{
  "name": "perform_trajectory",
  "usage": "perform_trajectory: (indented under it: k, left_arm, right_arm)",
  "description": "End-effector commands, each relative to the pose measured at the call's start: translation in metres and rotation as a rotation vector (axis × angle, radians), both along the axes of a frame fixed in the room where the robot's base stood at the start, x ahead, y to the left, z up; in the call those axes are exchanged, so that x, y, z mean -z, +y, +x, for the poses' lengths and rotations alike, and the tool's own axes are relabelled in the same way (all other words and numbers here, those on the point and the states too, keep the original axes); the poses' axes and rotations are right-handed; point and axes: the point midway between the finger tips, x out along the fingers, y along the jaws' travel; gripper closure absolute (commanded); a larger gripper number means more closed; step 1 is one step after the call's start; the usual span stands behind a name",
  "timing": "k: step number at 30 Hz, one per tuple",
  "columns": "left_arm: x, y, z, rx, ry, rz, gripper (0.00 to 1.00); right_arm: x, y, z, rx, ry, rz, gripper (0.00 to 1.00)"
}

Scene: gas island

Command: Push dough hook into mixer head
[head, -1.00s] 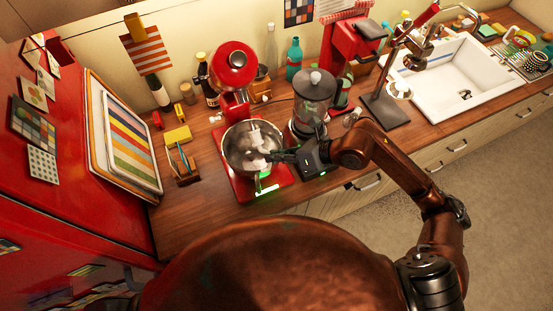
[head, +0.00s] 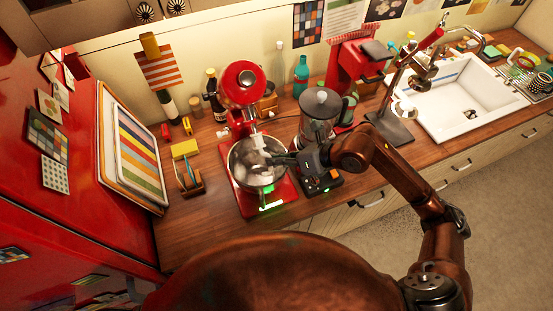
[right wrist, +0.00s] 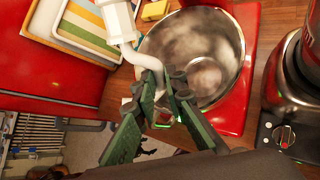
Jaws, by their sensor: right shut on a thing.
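The red stand mixer has its round head (head: 242,84) tilted up above a metal bowl (head: 240,177). My right gripper (head: 282,159) reaches in from the right over the bowl. It is shut on the white dough hook (head: 259,144). In the right wrist view the fingers (right wrist: 164,86) close around the curved lower part of the hook (right wrist: 143,60). A wider white part (right wrist: 116,20) joins the hook's upper end, near the picture's top edge. I cannot tell whether the hook touches the mixer head. The left gripper is out of view.
A blender (head: 319,115) stands close to the right of the bowl, beside my right arm. A wooden holder (head: 190,184) and striped trays (head: 131,150) are to the left. The sink (head: 470,95) is farther right. The front counter strip left of the mixer is clear.

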Motion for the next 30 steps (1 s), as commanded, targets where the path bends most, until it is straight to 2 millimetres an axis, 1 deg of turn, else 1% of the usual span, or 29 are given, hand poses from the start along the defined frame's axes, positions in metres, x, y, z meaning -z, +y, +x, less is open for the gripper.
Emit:
perform_trajectory:
  k: [23, 30]
  left_arm:
    - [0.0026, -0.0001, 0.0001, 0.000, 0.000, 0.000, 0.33]
    - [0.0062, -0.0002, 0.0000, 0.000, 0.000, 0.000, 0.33]
  right_arm:
    - [-0.0010, 0.0000, -0.0006, 0.000, -0.001, 0.001, 1.00]
    - [-0.0003, 0.0002, -0.0005, -0.003, -0.003, -0.002, 1.00]
